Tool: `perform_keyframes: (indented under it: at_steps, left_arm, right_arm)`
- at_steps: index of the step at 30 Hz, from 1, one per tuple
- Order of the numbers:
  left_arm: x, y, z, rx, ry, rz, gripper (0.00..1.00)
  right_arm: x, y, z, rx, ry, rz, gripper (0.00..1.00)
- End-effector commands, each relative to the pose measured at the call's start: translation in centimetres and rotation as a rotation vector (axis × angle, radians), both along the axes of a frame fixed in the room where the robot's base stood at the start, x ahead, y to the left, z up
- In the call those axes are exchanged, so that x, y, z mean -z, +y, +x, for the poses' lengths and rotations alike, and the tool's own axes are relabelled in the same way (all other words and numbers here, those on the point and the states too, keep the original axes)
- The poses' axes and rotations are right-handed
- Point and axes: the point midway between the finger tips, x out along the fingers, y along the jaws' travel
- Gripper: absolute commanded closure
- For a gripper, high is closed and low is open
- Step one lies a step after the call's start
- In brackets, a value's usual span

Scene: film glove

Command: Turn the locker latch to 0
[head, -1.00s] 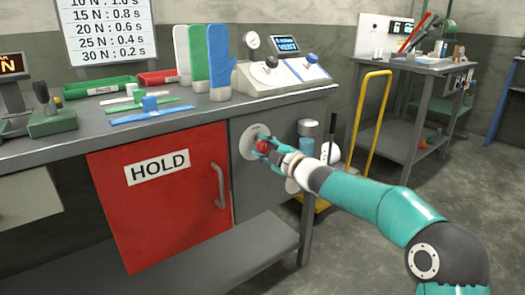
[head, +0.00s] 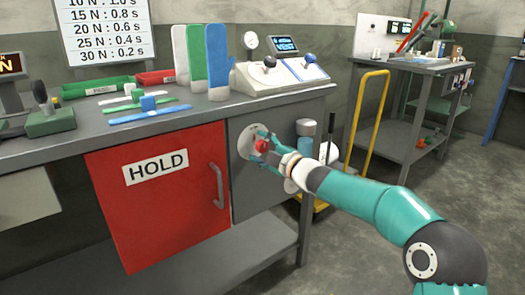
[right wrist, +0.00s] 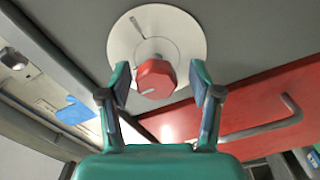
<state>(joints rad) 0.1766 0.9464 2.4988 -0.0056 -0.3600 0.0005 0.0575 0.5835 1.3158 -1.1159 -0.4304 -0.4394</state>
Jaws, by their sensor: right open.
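The locker latch is a red knob (head: 262,145) on a round pale plate (head: 246,142), set on the grey panel right of the red door marked HOLD (head: 155,200). The knob (right wrist: 156,78) and plate (right wrist: 143,40) also show in the right wrist view, with a dark mark on the plate. My right gripper (head: 266,145) is at the knob, its fingers apart on either side of it. In the right wrist view the open gripper (right wrist: 159,93) has clear gaps between both fingers and the knob. My left gripper is out of view.
The red door has a grey handle (head: 217,186) close left of the latch. Above is the bench top (head: 180,112) with upright glove-shaped forms, trays and a control box (head: 285,75). A yellow cart handle (head: 368,110) stands to the right.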

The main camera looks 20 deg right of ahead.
Motion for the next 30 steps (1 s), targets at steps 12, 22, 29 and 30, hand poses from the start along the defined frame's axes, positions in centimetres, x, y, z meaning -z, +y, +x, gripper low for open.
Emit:
perform_keyframes:
  at_steps: [12, 22, 29, 30]
  left_arm:
    - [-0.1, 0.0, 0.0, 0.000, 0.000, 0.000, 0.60]
    - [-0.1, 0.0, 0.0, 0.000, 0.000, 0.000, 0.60]
    - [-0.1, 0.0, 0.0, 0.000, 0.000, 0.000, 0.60]
    - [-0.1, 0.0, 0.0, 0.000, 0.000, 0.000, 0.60]
  right_arm:
    - [-0.1, -1.6, -3.9, 0.002, 0.000, 0.001, 0.36]
    - [0.0, -3.6, -9.6, 0.001, 0.000, -0.001, 0.36]
    - [0.1, -4.1, -11.3, 0.000, 0.001, -0.001, 0.36]
    - [0.1, -4.1, -11.3, -0.001, 0.000, -0.001, 0.36]
